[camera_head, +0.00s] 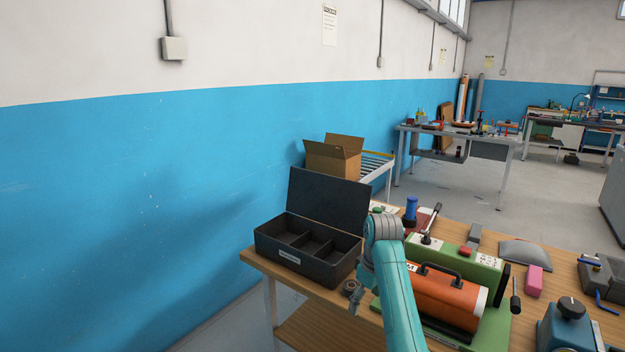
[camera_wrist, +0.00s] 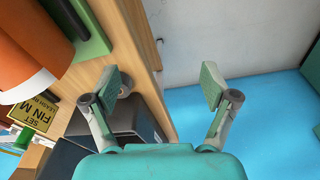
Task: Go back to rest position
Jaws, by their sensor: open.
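My gripper (camera_wrist: 162,88) is open, with its two fingers spread wide and nothing between them in the wrist view. In the head view my teal arm (camera_head: 396,290) reaches over the wooden workbench (camera_head: 258,264), and the gripper (camera_head: 354,295) hangs at the bench's front edge, just right of the open black box. It is partly hidden by the arm. In the wrist view, the wooden bench edge (camera_wrist: 143,38) runs beside the left finger, and pale floor and blue wall lie beyond the fingers.
The black compartment box (camera_head: 300,262) stands open at the bench's left end. An orange cylinder (camera_head: 440,298) on a green machine stands right of my arm. A pink block (camera_head: 534,281) and blue device (camera_head: 568,330) lie farther right. The blue wall (camera_head: 150,200) is left.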

